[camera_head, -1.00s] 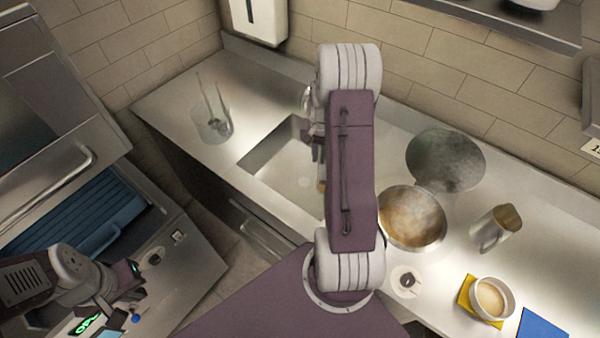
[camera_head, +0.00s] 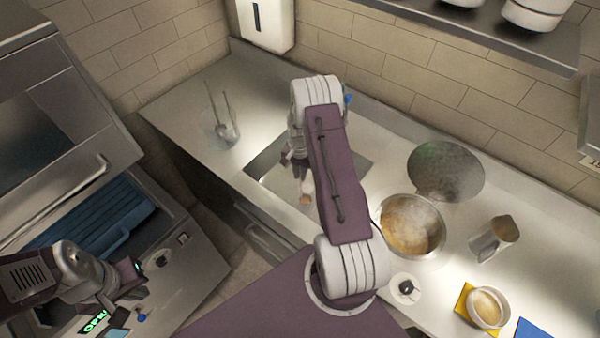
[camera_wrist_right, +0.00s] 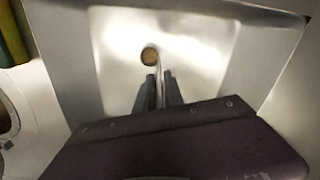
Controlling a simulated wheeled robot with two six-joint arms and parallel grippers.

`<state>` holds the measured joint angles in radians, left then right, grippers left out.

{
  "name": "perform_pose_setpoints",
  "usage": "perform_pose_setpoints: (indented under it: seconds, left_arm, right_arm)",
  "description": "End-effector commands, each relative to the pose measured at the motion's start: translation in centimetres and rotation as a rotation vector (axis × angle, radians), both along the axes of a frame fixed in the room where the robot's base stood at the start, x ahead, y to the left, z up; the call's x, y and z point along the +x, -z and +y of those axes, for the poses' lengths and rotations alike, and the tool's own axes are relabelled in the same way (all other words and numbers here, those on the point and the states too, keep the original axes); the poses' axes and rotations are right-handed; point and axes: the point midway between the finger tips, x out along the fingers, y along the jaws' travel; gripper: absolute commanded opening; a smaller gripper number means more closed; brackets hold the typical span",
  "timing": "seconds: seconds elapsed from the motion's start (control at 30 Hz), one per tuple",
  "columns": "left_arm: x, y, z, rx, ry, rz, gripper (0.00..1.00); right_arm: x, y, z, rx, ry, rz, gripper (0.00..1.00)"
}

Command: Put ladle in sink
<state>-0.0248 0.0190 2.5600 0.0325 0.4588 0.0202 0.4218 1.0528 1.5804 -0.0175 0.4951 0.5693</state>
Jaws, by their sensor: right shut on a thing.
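The ladle (camera_head: 306,197) hangs over the sink (camera_head: 262,170), with its brownish bowl end low in the picture. My right gripper (camera_head: 300,170) is shut on the ladle's handle, partly hidden by my own arm. In the right wrist view, the dark fingers of my right gripper (camera_wrist_right: 159,88) close around the thin handle. The ladle's round brown bowl (camera_wrist_right: 150,56) shows beyond them against the bright floor of the sink (camera_wrist_right: 205,50). I cannot tell whether the bowl touches the floor. My left gripper (camera_head: 132,280) is far left by the oven, its jaws unclear.
A clear container (camera_head: 209,133) with utensils stands left of the sink. To the right are a pan of sauce (camera_head: 411,226), a dark round plate (camera_head: 446,171), a metal pitcher (camera_head: 493,240) and a bowl (camera_head: 487,308) on a yellow cloth. A wall dispenser (camera_head: 265,22) hangs behind.

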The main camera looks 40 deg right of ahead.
Motion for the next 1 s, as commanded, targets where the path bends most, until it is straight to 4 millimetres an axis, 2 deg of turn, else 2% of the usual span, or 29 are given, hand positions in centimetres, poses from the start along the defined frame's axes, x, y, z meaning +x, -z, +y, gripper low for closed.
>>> perform_pose_setpoints:
  seconds: [0.1,0.13,0.2,0.47,0.57,0.63,1.0]
  left_arm:
    - [0.0,0.4,0.0,0.000,0.000,0.000,0.00]
    - [0.0,0.4,0.0,0.000,0.000,0.000,0.00]
    - [0.0,0.3,0.0,0.000,0.000,0.000,0.00]
    - [0.0,0.3,0.0,0.000,0.000,0.000,0.00]
    - [0.0,-0.2,0.0,0.000,0.000,0.000,0.00]
    - [0.0,0.3,0.0,0.000,0.000,0.000,0.00]
    - [0.0,2.3,0.0,0.000,0.000,0.000,0.00]
  right_arm:
    - [0.0,0.5,0.0,0.000,0.000,0.000,0.00]
    - [0.0,0.4,0.0,0.000,0.000,0.000,0.15]
    - [0.0,0.3,0.0,0.000,0.000,0.000,0.34]
    - [0.0,0.3,0.0,0.001,0.000,0.001,0.34]
    - [0.0,-0.3,0.0,0.000,0.000,0.000,0.34]
    - [0.0,-0.7,0.0,0.000,0.000,-0.001,0.34]
    - [0.0,-8.8,0.1,-0.002,0.000,-0.004,0.34]
